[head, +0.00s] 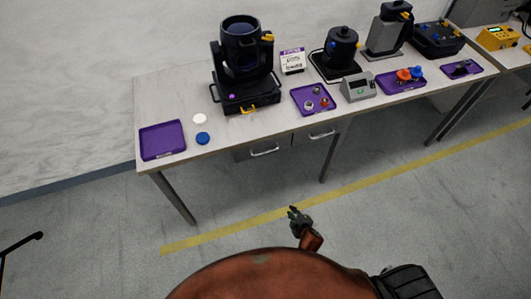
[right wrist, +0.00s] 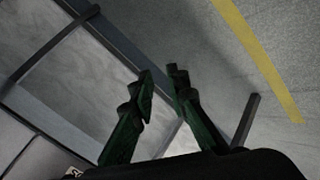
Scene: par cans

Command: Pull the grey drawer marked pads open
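Two grey drawers hang under the front of the table, both looking shut. The left drawer (head: 243,156) has a pale bar handle (head: 264,153); the right drawer (head: 302,138) has a similar handle (head: 321,135). No marking is readable, so I cannot tell which is marked pads. My right gripper (head: 298,212) is over the floor, in front of and below the drawers, apart from them. In the right wrist view its dark green fingers (right wrist: 161,75) stand apart with nothing between them. My left gripper is not in view.
The table (head: 178,83) carries a large moving-head light (head: 241,60), purple trays (head: 163,140) and several devices. Table legs (head: 174,197) stand below. The floor in front is clear, with a yellow line (head: 220,236). A dark rod (head: 22,242) shows at far left.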

